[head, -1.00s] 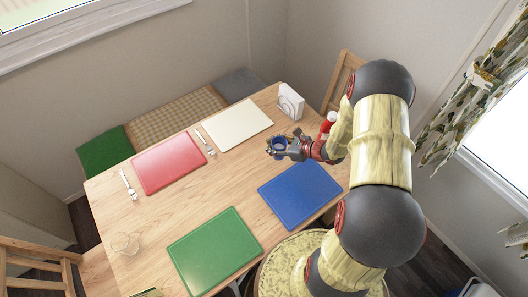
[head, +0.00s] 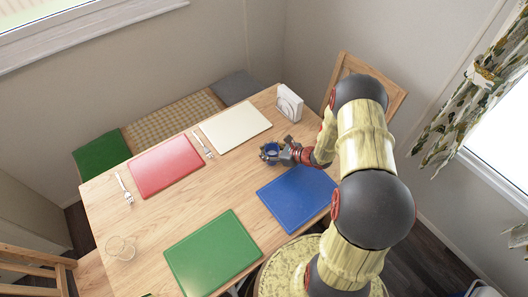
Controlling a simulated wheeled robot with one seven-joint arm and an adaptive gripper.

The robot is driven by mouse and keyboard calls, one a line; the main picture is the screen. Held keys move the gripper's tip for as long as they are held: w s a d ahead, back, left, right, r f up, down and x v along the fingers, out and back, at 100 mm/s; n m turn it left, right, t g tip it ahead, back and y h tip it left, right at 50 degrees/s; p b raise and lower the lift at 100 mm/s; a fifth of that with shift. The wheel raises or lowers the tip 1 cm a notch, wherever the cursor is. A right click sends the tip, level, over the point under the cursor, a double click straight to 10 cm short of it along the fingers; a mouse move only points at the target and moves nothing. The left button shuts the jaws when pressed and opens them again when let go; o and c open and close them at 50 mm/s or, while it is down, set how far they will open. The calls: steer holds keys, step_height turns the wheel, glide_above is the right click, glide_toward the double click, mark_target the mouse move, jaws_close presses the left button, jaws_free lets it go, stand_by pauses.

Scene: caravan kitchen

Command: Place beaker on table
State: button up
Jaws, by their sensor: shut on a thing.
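The beaker (head: 271,149) is a small blue cup in the head view, on or just above the right part of the wooden table (head: 150,226). It is between the white mat and the blue mat. My gripper (head: 272,153) is shut on the beaker, with the fingers around its side. The fingers hide part of it, and I cannot tell whether its base touches the table.
A white mat (head: 236,127), a red mat (head: 166,167), a green mat (head: 212,252) and a blue mat (head: 296,197) lie on the table. A napkin holder (head: 289,103) stands at the back right. A clear glass (head: 121,248) stands at the left. Cutlery (head: 203,145) lies between mats.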

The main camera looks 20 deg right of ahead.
steer(key=shift+f, duration=0.15)
steer(key=o, duration=0.7)
steer(key=shift+f, duration=0.1)
steer(key=o, duration=0.7)
steer(key=shift+o, duration=0.2)
